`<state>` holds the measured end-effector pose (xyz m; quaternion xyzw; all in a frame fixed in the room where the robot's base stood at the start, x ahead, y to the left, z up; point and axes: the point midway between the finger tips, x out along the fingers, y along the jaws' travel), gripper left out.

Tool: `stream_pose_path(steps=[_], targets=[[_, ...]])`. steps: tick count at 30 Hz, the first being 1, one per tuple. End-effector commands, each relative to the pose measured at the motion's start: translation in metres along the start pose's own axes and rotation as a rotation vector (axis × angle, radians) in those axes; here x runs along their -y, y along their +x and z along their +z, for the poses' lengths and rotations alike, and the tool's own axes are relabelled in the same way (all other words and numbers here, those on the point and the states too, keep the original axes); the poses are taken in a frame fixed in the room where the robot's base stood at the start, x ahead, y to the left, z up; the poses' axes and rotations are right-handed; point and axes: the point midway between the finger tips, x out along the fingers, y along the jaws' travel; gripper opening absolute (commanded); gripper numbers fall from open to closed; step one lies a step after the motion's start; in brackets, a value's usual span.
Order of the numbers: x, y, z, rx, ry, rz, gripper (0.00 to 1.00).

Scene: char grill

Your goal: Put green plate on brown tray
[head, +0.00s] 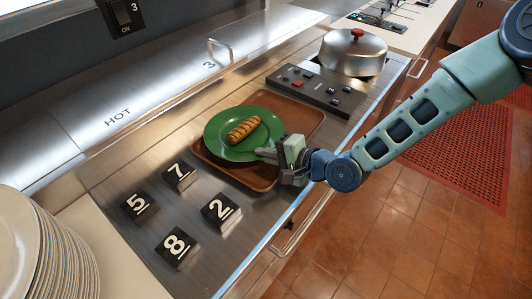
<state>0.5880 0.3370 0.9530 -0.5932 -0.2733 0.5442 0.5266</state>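The round green plate (222,137) is over the left part of the brown tray (299,117). It juts a little past the tray's left edge. A browned sausage-like item with dark grill marks (243,130) lies on the plate. My gripper (270,154) is at the plate's lower right rim, with a grey finger overlapping the rim. The other finger is not clear, so I cannot tell whether it is shut on the rim. I cannot tell whether the plate rests on the tray or is slightly above it.
Black number blocks (221,211) stand on the metal counter at lower left. A plate stack (40,250) is at far left. A black control panel (316,90) and a lidded pot (352,53) are behind the tray. A metal rail (290,228) runs along the counter front.

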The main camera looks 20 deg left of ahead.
Motion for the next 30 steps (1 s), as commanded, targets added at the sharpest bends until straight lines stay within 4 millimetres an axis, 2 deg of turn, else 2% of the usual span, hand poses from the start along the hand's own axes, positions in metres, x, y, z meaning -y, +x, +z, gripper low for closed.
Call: stream_pose_path(steps=[1,2,14,17,24,30], targets=[[-0.001,0.001,0.0,0.0,-0.001,-0.004,0.0],[-0.001,0.0,0.0,0.0,0.0,0.0,0.12],[0.0,-0.004,-0.001,-0.001,0.001,0.0,0.13],[0.0,-0.018,-0.002,-0.002,0.001,0.0,0.13],[-0.001,-0.069,-0.002,-0.004,0.001,0.0,0.13],[0.0,-0.103,-0.002,-0.003,0.001,-0.001,0.13]])
